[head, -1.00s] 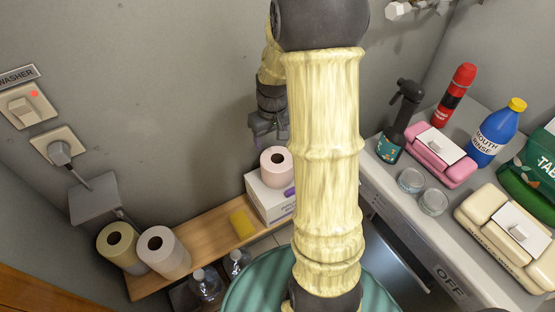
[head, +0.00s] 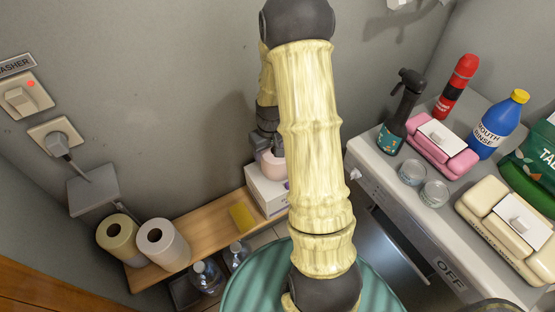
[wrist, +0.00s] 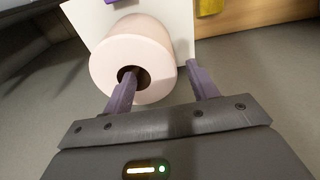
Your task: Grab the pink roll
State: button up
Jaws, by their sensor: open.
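The pink roll (head: 272,169) sits on a white box (head: 265,190) on the wooden shelf in the head view, partly hidden by my arm. In the wrist view the pink roll (wrist: 130,55) fills the upper left, its dark hole facing me. My gripper (wrist: 163,82) is open. Its left finger overlaps the roll's hole and its right finger is beyond the roll's right side, so part of the roll's wall shows between them. I cannot tell whether the fingers touch it. In the head view my gripper is mostly hidden at the roll.
A cream roll (head: 119,236) and a white roll (head: 163,246) stand at the shelf's left end. A yellow sponge (head: 241,218) lies on the shelf (head: 205,230). The washer (head: 420,220) at right holds bottles and containers. The grey wall is close behind.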

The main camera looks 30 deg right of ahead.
jog(key=shift+w+f, duration=0.1)
jog(key=shift+f, duration=0.6)
jog(key=shift+w+a+f, duration=0.1)
jog(key=shift+w+f, duration=0.05)
jog(key=shift+f, duration=1.2)
jog(key=shift+w+a+f, duration=0.1)
jog(key=shift+f, duration=1.2)
jog(key=shift+c, duration=0.5)
jog(key=c, duration=1)
